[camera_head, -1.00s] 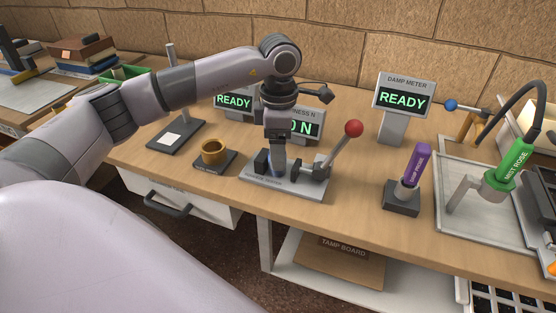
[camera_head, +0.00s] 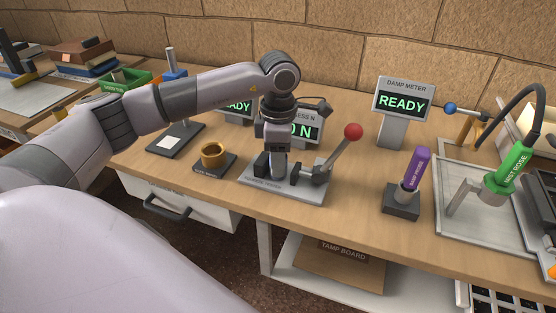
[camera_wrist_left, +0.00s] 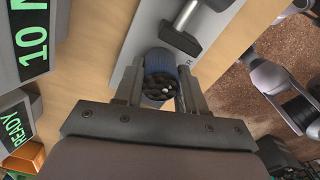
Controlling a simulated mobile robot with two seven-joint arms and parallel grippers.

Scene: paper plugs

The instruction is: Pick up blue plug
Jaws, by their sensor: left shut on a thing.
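The blue plug (camera_wrist_left: 160,72) shows in the left wrist view as a blue round-walled piece with a dark, grainy top. My left gripper (camera_wrist_left: 155,92) is shut on it, with one finger on each side. In the head view the left gripper (camera_head: 278,172) points down over the grey metal press base (camera_head: 310,192), between its dark jaw blocks. The plug is hidden there behind the fingers and blocks, and I cannot tell whether it still touches the base. My right gripper is not in view.
A lever with a red knob (camera_head: 353,131) rises just right of the gripper. A brass cup (camera_head: 213,155) stands to the left. A purple damp probe (camera_head: 417,168) in its holder and a damp meter (camera_head: 403,97) stand to the right. Bare wood lies between.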

